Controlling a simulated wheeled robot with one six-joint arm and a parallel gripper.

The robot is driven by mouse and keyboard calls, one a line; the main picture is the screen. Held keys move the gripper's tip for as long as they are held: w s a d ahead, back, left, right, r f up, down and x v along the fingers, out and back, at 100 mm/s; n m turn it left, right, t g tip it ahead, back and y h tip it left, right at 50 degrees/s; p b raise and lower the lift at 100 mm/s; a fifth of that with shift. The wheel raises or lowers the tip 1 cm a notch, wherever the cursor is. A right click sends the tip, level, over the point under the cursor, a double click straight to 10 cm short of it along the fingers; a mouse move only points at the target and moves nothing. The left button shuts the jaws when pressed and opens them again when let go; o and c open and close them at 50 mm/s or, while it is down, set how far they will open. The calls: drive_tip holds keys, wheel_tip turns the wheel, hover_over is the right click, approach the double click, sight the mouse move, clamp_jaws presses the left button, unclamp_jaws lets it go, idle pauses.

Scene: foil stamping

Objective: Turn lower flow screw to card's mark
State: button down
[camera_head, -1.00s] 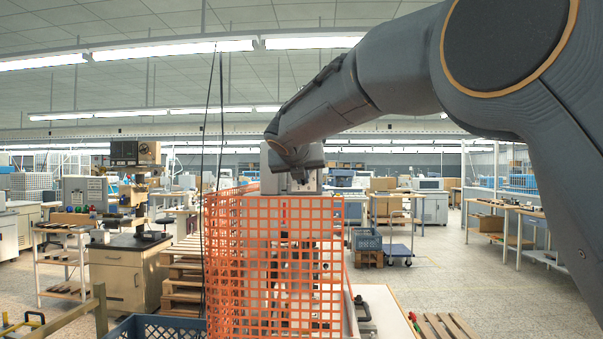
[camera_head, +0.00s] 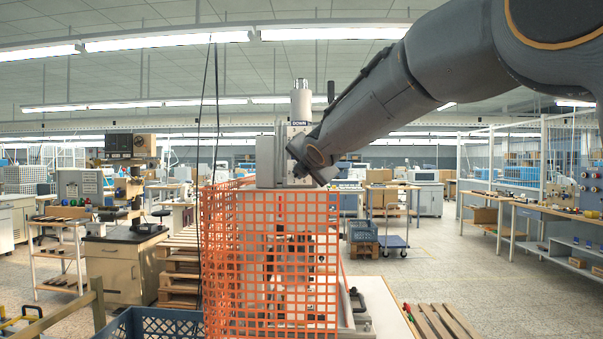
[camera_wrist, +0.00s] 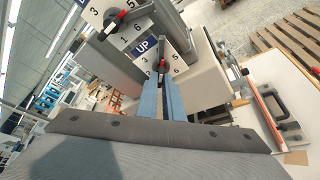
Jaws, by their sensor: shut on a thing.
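The lower flow screw (camera_wrist: 163,64) has a dark knob with a red pointer. It sits on a white dial plate (camera_wrist: 176,57) headed UP, with the numbers 3 and 5 readable. My gripper (camera_wrist: 162,78) has its blue fingers closed on this knob.
An orange mesh guard (camera_head: 270,262) stands in front of the press. A blue crate (camera_head: 160,324) is at its lower left, with a wooden pallet (camera_head: 440,322) at right. In the wrist view, a black-handled clamp (camera_wrist: 284,100) lies right of the press. The aisle at right is open floor.

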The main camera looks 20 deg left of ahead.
drive_tip(key=shift+m+y+b, duration=0.6)
drive_tip(key=shift+m+b, duration=0.25)
drive_tip(key=shift+m, duration=0.15)
drive_tip(key=shift+f, duration=0.1)
drive_tip(key=m+b, duration=0.1)
drive_tip(key=b, duration=0.2)
drive_tip(key=m+t+y+b, duration=0.1)
drive_tip(key=m+b, duration=0.1)
drive_tip(key=b, duration=0.1)
drive_tip(key=shift+d+y, duration=0.1)
drive_tip(key=shift+y, duration=0.2)
drive_tip(key=shift+m, duration=0.4)
drive_tip(key=c, duration=1.9)
unclamp_jaws()
drive_tip(key=shift+c, duration=0.2)
drive_tip(key=shift+o, duration=0.2)
drive_tip(key=shift+w+f, duration=0.25)
drive_tip(key=shift+s+r, duration=0.1)
